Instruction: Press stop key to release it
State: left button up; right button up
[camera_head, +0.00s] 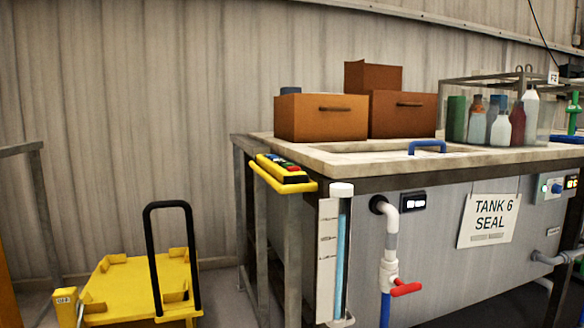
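A yellow and black key box (284,170) sits on a post at the left front corner of the tank bench. Several small coloured keys show along its top, red and green among them. The labels are too small to read, so I cannot tell which is the stop key or whether one is pressed in. A second control panel (554,188) with small lit knobs is on the tank front at the right. Neither of my grippers is in view.
The tank (440,262) carries a "TANK 6 SEAL" sign (488,220), a sight tube (342,255) and a red-handled valve (404,289). Brown boxes (320,118) and bottles (500,124) stand on top. A yellow cart (125,282) with a black handle is at the lower left.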

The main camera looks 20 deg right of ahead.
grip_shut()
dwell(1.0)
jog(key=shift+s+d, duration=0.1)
